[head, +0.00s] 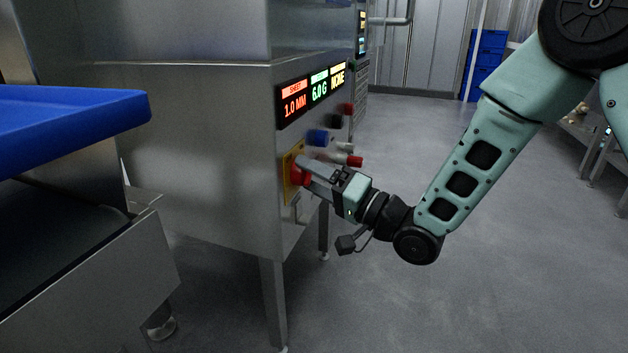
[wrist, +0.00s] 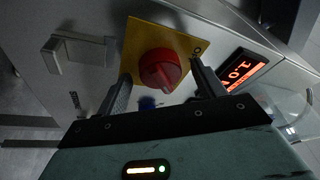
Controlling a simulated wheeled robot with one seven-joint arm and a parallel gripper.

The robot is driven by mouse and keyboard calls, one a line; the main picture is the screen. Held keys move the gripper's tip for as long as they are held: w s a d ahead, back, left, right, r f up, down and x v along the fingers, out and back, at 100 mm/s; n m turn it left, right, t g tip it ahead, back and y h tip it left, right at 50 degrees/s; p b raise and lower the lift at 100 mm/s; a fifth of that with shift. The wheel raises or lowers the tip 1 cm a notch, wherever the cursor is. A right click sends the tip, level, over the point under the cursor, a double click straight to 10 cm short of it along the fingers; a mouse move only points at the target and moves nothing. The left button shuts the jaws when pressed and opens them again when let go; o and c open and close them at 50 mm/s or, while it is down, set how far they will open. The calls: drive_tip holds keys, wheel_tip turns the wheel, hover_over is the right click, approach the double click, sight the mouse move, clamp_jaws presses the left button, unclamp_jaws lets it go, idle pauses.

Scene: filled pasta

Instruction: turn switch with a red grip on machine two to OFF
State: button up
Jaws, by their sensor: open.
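The switch with a red grip (wrist: 160,70) sits on a yellow plate (wrist: 134,44) on the steel machine's panel. In the head view the red grip (head: 299,172) is partly hidden behind my gripper (head: 312,176), with the yellow plate (head: 287,175) showing at its left. In the wrist view my gripper (wrist: 165,92) is open, with one finger on each side of the red grip. I cannot tell whether the fingers touch it.
Above the switch are lit displays (head: 310,91). Blue, black and red knobs (head: 318,137) stick out close to my gripper. A metal handle (wrist: 75,52) is beside the yellow plate. A blue tray (head: 70,120) is at the left.

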drive_tip(key=c, duration=1)
drive_tip(key=shift+o, duration=0.2)
drive_tip(key=shift+n, duration=0.3)
drive_tip(key=shift+w+d+n+g+y+b, duration=0.15)
drive_tip(key=shift+n+g+y+b, duration=0.85)
drive_tip(key=shift+n, duration=2.85)
drive_tip(key=shift+w+n+g+h+b, duration=0.15)
drive_tip(key=shift+n+g+b, duration=0.25)
drive_tip(key=shift+n+g, duration=2.4)
drive_tip(key=shift+w+d+n+g+y+b, duration=0.15)
drive_tip(key=shift+n+g+y+b, duration=0.4)
drive_tip(key=shift+n, duration=4.3)
drive_tip(key=shift+a, duration=0.1)
drive_tip(key=o, duration=1)
drive_tip(key=shift+c, duration=0.2)
